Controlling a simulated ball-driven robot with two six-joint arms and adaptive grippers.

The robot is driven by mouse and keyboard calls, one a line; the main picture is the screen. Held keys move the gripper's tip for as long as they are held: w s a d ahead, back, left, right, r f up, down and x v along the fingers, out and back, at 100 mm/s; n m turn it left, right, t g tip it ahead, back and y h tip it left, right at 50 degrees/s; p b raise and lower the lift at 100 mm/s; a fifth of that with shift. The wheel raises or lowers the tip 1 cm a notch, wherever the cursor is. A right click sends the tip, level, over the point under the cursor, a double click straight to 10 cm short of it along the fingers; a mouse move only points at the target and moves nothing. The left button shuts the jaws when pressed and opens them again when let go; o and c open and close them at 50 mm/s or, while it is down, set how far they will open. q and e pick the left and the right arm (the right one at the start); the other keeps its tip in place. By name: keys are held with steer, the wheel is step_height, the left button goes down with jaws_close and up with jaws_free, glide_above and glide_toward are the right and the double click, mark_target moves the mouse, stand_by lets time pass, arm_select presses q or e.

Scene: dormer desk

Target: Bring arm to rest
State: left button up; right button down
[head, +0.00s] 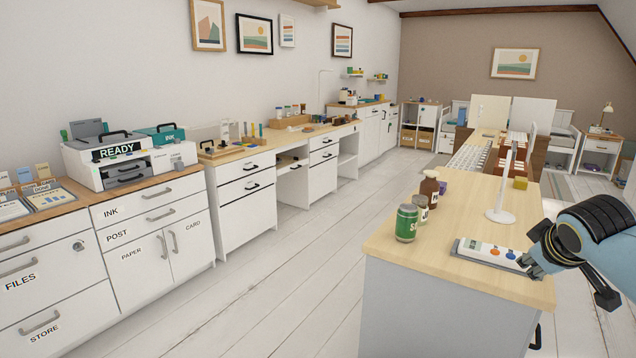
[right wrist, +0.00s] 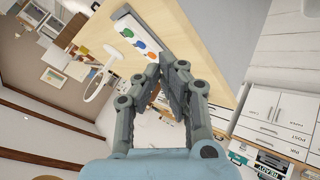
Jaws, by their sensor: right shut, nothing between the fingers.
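My right gripper (head: 532,264) comes in from the right edge in the head view, at the right end of a white panel with coloured buttons (head: 487,252) on the near wooden desk (head: 440,205). In the right wrist view the fingers of my right gripper (right wrist: 174,64) are together at the tips with nothing between them. The white panel (right wrist: 136,36) shows just past the fingertips there. I cannot tell whether the fingertips touch it. My left gripper is in neither view.
A green can (head: 406,223), brown bottle (head: 428,189) and white stand (head: 500,205) are on the near desk by the panel. A printer labelled READY (head: 120,153) stands on the left cabinets. White floor (head: 290,265) lies clear between them.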

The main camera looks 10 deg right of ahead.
steer(key=s+a+f+g+y+b, duration=0.1)
steer(key=s+a+f+g, duration=0.1)
steer(key=s+f, duration=0.65)
steer(key=s+a+f+g, duration=0.15)
steer(key=s+f, duration=0.35)
steer(key=f, duration=0.7)
steer(key=s+a+f+g+y+b, duration=0.1)
steer(key=s+a+f+g, duration=0.1)
steer(key=s+f, duration=0.65)
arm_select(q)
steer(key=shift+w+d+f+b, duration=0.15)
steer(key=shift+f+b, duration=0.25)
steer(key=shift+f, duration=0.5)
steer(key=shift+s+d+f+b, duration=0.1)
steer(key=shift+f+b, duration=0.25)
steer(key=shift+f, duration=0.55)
arm_select(e)
steer(key=s+a+f+m, duration=0.1)
steer(key=s+a+f, duration=0.2)
steer(key=s+f, duration=0.3)
steer(key=s+a+f+m+g+y, duration=0.1)
steer(key=s+a+f, duration=0.2)
steer(key=s+f, duration=0.4)
steer(key=s+a+f+m, duration=0.1)
steer(key=s+a+f, duration=0.2)
steer(key=s, duration=1.4)
steer(key=shift+a+f+y, duration=0.3)
steer(key=shift+f, duration=1.75)
steer(key=shift+g, duration=0.25)
